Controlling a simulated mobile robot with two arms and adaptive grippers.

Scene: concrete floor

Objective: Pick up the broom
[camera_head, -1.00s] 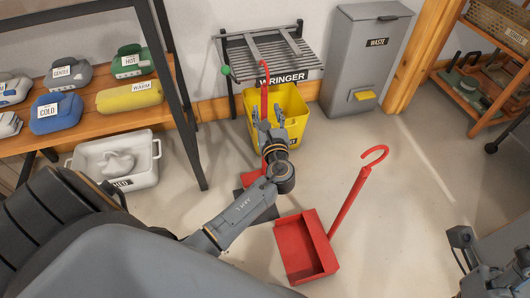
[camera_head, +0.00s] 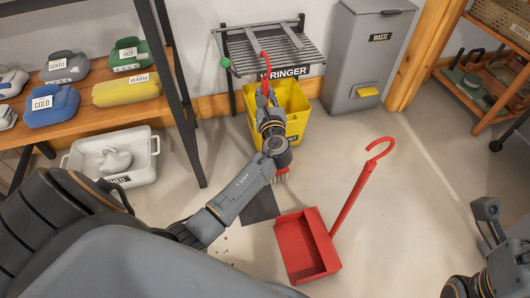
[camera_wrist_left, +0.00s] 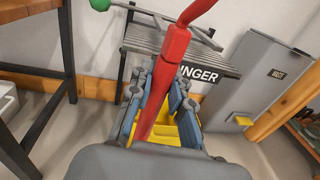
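My left gripper (camera_head: 267,96) is around the handle in front of the yellow bucket. In the left wrist view, the red handle (camera_wrist_left: 173,60) runs between the two fingers of my left gripper (camera_wrist_left: 160,90), which is shut on it. My arm hides much of the lower handle and part of the head. My right gripper (camera_head: 487,228) is at the right edge, apart from the broom; its fingertips do not show clearly.
A red dustpan (camera_head: 305,247) with an upright hooked handle stands on the floor. A dark flat patch (camera_head: 261,206) and small debris lie left of it. The yellow bucket (camera_head: 292,98), wringer rack (camera_head: 270,55), waste bin (camera_head: 364,60) and white tub (camera_head: 145,160) stand behind.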

